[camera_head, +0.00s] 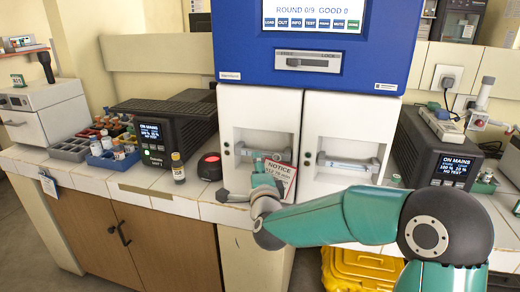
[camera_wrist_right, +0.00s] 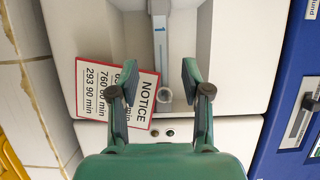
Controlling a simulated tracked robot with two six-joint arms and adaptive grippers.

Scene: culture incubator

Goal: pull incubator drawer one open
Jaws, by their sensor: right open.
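The blue incubator (camera_head: 320,45) has two white drawers side by side below its screen. The left drawer (camera_head: 258,105) has a recess with a pale horizontal handle bar (camera_head: 250,153). The right drawer (camera_head: 345,110) has a similar bar, and both look closed. My right gripper (camera_wrist_right: 151,80) is open, in front of the left drawer; its arm and fingers cover part of the drawer's lower front. In the right wrist view the handle bar (camera_wrist_right: 160,40) runs upright, with a blue mark, beyond and between the open fingertips, apparently apart from them. My left gripper is not in view.
A red-edged notice card (camera_head: 280,177) is on the left drawer's lower front, partly behind a finger in the wrist view. Dark devices flank the incubator (camera_head: 165,130) (camera_head: 430,150). A small vial (camera_head: 178,168) and a black-and-red round item (camera_head: 210,167) stand left on the tiled bench.

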